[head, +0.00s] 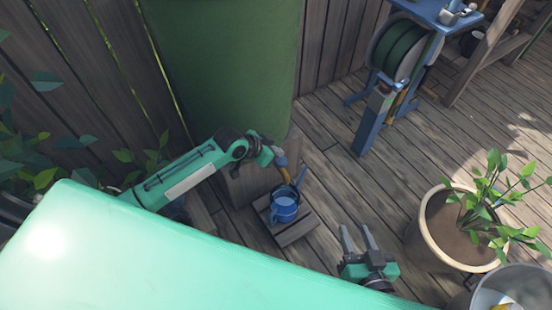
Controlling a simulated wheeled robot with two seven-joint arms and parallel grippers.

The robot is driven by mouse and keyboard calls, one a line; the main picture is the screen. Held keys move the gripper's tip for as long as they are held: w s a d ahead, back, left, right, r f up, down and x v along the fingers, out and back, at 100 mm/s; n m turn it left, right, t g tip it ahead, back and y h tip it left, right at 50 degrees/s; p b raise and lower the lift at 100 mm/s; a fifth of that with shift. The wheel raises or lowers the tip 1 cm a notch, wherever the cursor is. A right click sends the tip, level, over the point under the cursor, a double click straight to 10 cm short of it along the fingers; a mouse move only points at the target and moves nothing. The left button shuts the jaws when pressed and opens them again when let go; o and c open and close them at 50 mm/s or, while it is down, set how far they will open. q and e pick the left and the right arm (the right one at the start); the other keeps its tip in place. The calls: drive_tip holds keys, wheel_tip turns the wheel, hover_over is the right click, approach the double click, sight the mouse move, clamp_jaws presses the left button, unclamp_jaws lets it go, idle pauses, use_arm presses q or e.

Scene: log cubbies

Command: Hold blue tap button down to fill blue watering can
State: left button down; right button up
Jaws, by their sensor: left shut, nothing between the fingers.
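The blue watering can (286,213) stands on a small wooden slatted stand (297,232). Its inside looks light blue; I cannot tell the water level. My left gripper (275,152) is at the top of the tap, shut with nothing held. It hides the blue tap button, so I cannot tell whether it is pressed. My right gripper (358,240) is open and empty, low and to the right of the can.
A blue hose reel stand (378,115) is at the upper right. A potted plant (428,225) and a grey metal bucket (475,298) are at the right. A wooden fence runs behind.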

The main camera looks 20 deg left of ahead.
sight(281, 164)
use_arm(q)
drive_tip(key=shift+s+f, duration=0.1)
drive_tip(key=shift+f, duration=0.55)
drive_tip(key=shift+f+b, duration=0.35)
drive_tip(key=shift+f, duration=0.4)
use_arm(e)
drive_tip(key=shift+w+d+r+t, duration=0.1)
drive_tip(key=shift+w+r+t, duration=0.25)
drive_tip(key=shift+r, duration=0.2)
drive_tip(key=shift+w+d+r+t, duration=0.1)
drive_tip(key=shift+w+r+t, duration=0.2)
drive_tip(key=shift+r+t, duration=0.2)
drive_tip(key=shift+w+r+t, duration=0.3)
drive_tip(key=shift+r+t, duration=0.05)
drive_tip(key=shift+r, duration=0.25)
